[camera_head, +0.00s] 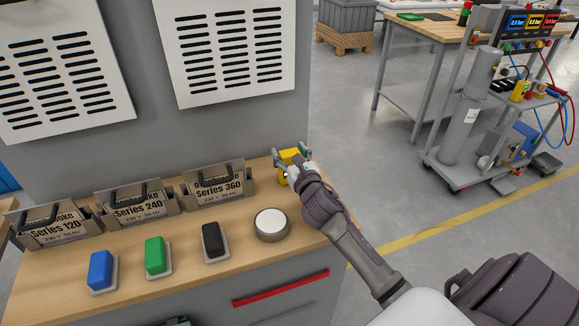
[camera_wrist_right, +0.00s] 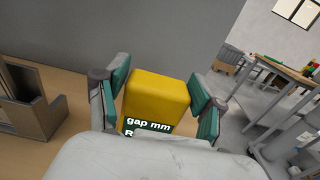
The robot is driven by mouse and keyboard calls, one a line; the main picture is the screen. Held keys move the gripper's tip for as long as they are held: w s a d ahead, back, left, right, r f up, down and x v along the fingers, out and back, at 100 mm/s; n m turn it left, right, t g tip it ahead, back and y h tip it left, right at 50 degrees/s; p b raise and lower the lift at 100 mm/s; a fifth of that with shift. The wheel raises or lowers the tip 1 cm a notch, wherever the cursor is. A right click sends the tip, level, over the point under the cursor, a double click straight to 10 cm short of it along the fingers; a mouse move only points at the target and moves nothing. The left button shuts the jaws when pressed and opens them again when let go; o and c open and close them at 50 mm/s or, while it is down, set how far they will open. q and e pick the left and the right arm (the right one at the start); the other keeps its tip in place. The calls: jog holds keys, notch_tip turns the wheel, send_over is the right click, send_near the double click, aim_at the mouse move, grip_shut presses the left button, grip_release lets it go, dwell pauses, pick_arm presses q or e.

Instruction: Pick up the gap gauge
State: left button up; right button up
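The gap gauge is a yellow block (camera_head: 291,156) at the right end of the wooden bench top. In the right wrist view the gauge (camera_wrist_right: 158,94) shows a dark label reading "gap mm", its lower part hidden by my gripper body. My right gripper (camera_head: 293,160) is at the gauge, with one finger on each side of it. In the wrist view my right gripper (camera_wrist_right: 160,100) has its fingers spread around the block, with narrow gaps beside it. Only a dark sliver, perhaps my left gripper (camera_head: 178,321), shows at the bottom edge of the head view.
Labelled bins, Series 120 (camera_head: 52,230), Series 240 (camera_head: 137,206) and Series 360 (camera_head: 219,186), line the back of the bench. Blue (camera_head: 101,269), green (camera_head: 156,255) and black (camera_head: 212,240) blocks and a round white-topped disc (camera_head: 271,223) stand in front. A grey wall rises behind.

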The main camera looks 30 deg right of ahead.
jog(key=c, duration=0.5)
jog(key=shift+c, duration=1)
jog(key=shift+r, duration=0.15)
